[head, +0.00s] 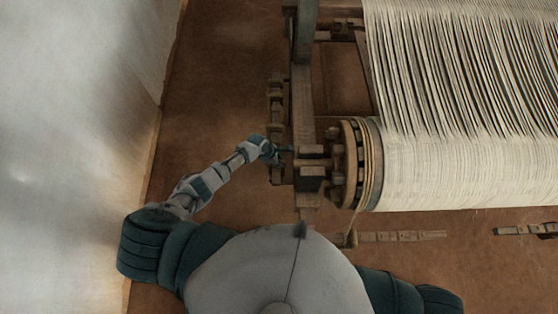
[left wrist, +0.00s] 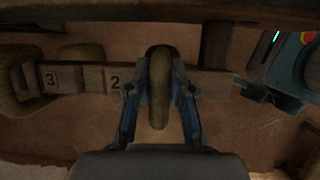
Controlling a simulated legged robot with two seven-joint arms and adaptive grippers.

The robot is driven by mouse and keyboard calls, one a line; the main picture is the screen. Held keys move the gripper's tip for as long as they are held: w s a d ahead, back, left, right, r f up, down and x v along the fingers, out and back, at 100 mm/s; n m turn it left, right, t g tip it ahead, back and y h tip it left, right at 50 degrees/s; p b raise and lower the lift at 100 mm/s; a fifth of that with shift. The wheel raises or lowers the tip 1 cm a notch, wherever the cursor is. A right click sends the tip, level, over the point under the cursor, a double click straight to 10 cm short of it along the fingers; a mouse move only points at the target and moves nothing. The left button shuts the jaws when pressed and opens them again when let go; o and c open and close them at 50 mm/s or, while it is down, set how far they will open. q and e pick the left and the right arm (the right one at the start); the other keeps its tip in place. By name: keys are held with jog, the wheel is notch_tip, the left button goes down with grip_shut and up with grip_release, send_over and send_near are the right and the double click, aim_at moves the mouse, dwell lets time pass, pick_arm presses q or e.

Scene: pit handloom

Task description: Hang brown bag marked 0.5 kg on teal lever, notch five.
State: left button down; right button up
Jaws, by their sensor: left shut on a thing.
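My left gripper (left wrist: 160,90) is shut on a brown, rounded, bag-like thing (left wrist: 159,112), which sits upright between the two blue fingers. No weight mark on it can be read. Behind it runs a flat bar (left wrist: 95,79) with notch numbers 3 and 2 showing left of the fingers. The bar looks grey-brown here, and I cannot tell whether it is the teal lever. Notch five is not in sight. I cannot tell if the held thing touches the bar. In the head view my left gripper (head: 279,154) is beside the loom's left end. My right gripper is out of view.
More brown rounded shapes (left wrist: 82,54) lie around the bar at left. The loom's cloth roller (head: 425,170) with its toothed wooden wheel (head: 350,165) stands right of my left gripper. A pale wall (head: 75,130) rises at left, with bare floor (head: 215,90) between.

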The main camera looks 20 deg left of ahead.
pick_arm(q)
jog(key=shift+f, duration=0.25)
dwell(0.6)
jog(key=c, duration=0.9)
grip_release()
jog(key=shift+f, duration=0.1)
jog(key=shift+c, duration=0.2)
jog(key=shift+a, duration=0.1)
